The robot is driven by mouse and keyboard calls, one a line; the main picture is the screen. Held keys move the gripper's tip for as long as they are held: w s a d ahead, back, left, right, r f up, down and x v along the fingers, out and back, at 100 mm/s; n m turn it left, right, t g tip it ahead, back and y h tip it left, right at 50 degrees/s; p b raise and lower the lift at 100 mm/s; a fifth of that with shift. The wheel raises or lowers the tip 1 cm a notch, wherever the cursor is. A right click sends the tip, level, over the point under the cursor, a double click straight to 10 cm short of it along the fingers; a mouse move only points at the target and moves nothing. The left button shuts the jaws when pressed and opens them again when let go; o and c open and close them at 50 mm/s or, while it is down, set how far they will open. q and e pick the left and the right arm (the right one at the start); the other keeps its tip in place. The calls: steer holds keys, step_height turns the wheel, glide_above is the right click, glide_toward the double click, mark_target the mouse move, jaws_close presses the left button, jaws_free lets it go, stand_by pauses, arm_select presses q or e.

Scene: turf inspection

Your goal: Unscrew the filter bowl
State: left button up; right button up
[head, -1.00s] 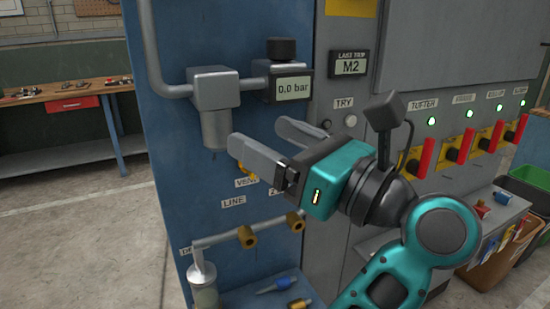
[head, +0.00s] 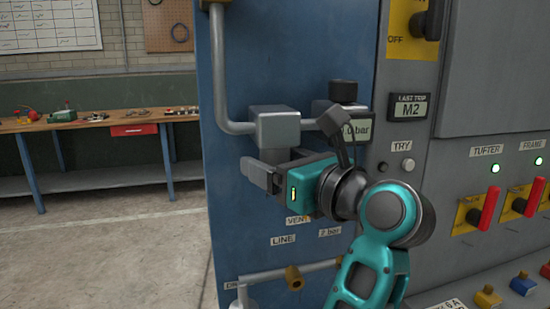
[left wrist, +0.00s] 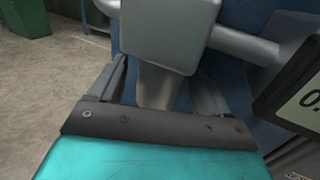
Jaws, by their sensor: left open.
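The filter's grey square head (head: 277,130) is on the blue panel (head: 235,90), joined to pipes on both sides. It also shows at the top of the left wrist view (left wrist: 168,32). The grey filter bowl (left wrist: 160,86) hangs below it. My left gripper (head: 260,168) is open at bowl height, just under the head. In the left wrist view its two fingers (left wrist: 164,84) lie on either side of the bowl; whether they touch it cannot be told. In the head view the gripper hides most of the bowl. My right gripper is not in view.
A pressure display (head: 357,130) with a black knob (head: 343,91) sits right of the filter. Below are VENT and LINE labels and a pipe with a brass fitting (head: 294,278). Red-handled switches (head: 490,207) are at right. The floor at left is clear.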

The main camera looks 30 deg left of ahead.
arm_select(q)
steer(key=shift+w+a, duration=0.15)
steer(key=shift+a, duration=0.25)
